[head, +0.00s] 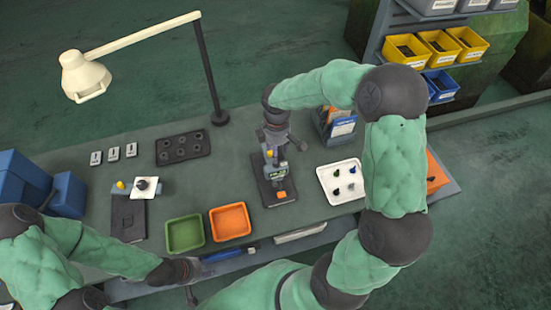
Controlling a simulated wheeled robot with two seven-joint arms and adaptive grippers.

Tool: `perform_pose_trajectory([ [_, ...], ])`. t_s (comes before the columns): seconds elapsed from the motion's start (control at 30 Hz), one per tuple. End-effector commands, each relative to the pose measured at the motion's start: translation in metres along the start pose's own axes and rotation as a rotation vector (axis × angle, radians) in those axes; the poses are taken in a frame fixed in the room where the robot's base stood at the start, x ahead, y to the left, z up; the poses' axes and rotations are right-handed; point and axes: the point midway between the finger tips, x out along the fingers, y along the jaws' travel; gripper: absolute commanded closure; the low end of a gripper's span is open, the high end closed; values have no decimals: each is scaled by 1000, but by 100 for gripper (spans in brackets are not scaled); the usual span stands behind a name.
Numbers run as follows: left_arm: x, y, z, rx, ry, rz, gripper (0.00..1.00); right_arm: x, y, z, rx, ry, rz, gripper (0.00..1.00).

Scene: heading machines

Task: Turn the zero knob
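A small measuring device with a green display (277,171) and an orange part (281,195) stands on a dark base (265,198) at the middle of the bench. My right gripper (278,147) is over the upper end of this device, pointing down. It hides the device's top, and I cannot make out the zero knob or whether the fingers touch anything. My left gripper (197,278) is at the bench's front edge, below the green tray. Its fingers look spread and empty.
A green tray (168,247) and an orange tray (214,234) lie left of the device. A white tray (327,188) with small parts is on the right. A dark block (183,148), a lamp (201,70) and a yellow-knobbed fixture (127,218) stand further left.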

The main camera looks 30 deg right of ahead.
Motion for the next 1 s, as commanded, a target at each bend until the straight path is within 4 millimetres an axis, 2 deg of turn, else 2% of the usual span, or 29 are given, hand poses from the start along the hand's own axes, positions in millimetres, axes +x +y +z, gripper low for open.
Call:
perform_pose_trajectory([
  [0.1,0,0,-1,0,1,0,60,23,-1,0,0,-2,-4,49],
  [0.33,0,0,-1,0,1,0,60,54,0,0,2,-1,-3,49],
  [0.5,0,0,-1,0,1,0,60,64,0,0,0,0,0,49],
  [0.8,0,0,0,0,1,0,60,65,0,0,1,1,0,49],
  [0.97,0,0,-1,0,1,0,60,65,0,0,1,1,0,95],
  [1.0,0,0,-1,0,1,0,60,65,0,0,1,1,0,100],
])
